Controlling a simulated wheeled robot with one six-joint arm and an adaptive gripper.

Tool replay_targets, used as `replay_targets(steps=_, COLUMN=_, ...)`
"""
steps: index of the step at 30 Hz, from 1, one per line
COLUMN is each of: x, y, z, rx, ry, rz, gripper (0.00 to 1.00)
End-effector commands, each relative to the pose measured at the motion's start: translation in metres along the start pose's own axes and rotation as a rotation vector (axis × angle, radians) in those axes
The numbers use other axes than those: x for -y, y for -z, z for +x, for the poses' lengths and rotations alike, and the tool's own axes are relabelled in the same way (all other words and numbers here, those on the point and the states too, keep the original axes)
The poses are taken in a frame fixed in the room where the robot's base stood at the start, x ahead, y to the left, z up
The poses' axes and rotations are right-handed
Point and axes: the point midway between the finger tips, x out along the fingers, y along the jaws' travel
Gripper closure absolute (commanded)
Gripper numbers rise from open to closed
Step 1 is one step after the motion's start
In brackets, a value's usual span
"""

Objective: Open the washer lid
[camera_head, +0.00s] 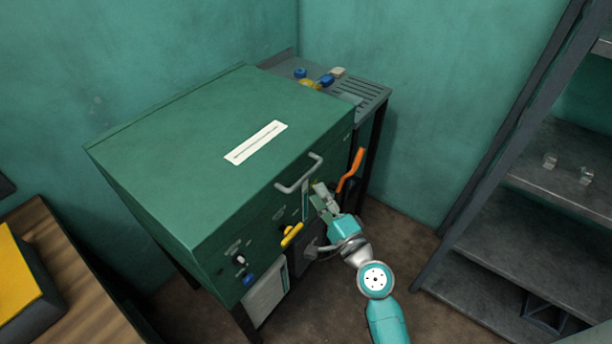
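The washer is a green metal cabinet with a flat green lid (190,150) on top. The lid looks closed, with a white label strip on it. A light grey bar handle (298,178) sticks out at the lid's front edge. My gripper (319,192) is at the washer's front, just below and right of the handle, close to its right end. I cannot tell if it touches the handle. The fingers are small and partly merge with the front panel, so their opening is unclear.
An orange lever (351,170) stands right of my gripper. A yellow handle (292,235) is on the front panel. A slatted side shelf (362,92) holds small items. Metal shelving (540,195) stands right, a wooden bench (70,275) left. Floor between washer and shelving is clear.

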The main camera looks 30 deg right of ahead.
Motion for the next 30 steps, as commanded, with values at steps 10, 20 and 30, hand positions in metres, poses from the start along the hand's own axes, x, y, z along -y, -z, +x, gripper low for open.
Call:
replay_targets(steps=10, x=0.001, y=0.0, z=0.055, rx=0.001, ry=0.001, rz=-0.002, gripper=0.61)
replay_targets(steps=20, x=0.0, y=0.0, z=0.072, rx=-0.001, ry=0.0, rz=0.0, gripper=0.61)
replay_targets(steps=30, x=0.0, y=0.0, z=0.072, rx=-0.001, ry=0.0, rz=0.0, gripper=0.93)
